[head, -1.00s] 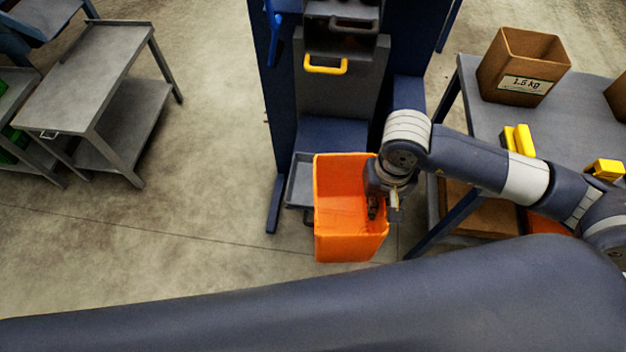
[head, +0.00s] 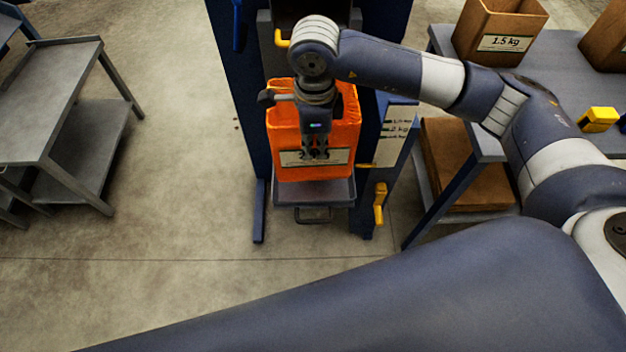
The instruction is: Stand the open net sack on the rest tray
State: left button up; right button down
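The open net sack (head: 346,110) is orange, upright and open at the top, with a pale label on its front. It is at the rest tray (head: 312,192), a grey tray low on the front of the blue machine. Its base appears at the tray's surface; I cannot tell whether it bears its weight there. My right gripper (head: 315,154) points down at the sack's front wall and appears shut on it, hiding part of the label and opening. My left gripper is out of view.
The blue machine frame (head: 235,120) rises behind the sack. A yellow handle (head: 380,203) is right of the tray. A grey bench (head: 555,100) with a 1.5 kg box (head: 497,32) stands right, a grey cart (head: 45,105) left. The floor between cart and machine is clear.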

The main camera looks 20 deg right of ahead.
send_over(314, 179)
jog(key=f, duration=0.5)
jog(key=shift+w+f+p, duration=0.2)
jog(key=shift+f+p, duration=0.2)
notch_tip(314, 179, down, 4)
jog(key=shift+f, duration=0.1)
jog(key=c, duration=1.8)
grip_release()
